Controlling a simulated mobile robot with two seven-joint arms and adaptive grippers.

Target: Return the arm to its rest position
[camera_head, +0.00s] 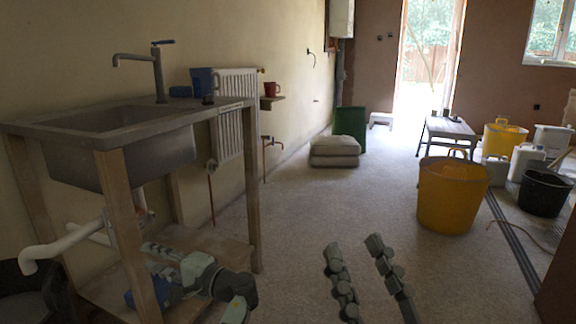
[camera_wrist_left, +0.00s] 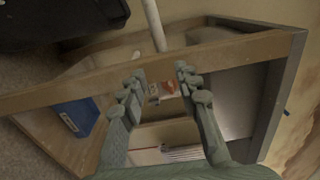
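My left arm reaches in low under the sink unit. My left gripper (camera_head: 160,254) is partly hidden behind the front wooden leg. In the left wrist view my left gripper (camera_wrist_left: 160,77) has its two fingers apart, with nothing held between them. A wooden bar of the sink frame crosses just beyond the fingertips. My right gripper (camera_head: 353,244) shows at the bottom of the head view, over bare floor. Its fingers are apart and empty.
The sink unit (camera_head: 127,154) has wooden legs, white waste pipes (camera_head: 62,243) and a lower shelf. A blue object (camera_wrist_left: 78,116) lies on that shelf. A black tub (camera_head: 22,296) stands at the left. A yellow bucket (camera_head: 452,196) stands right of centre. Mid-floor is clear.

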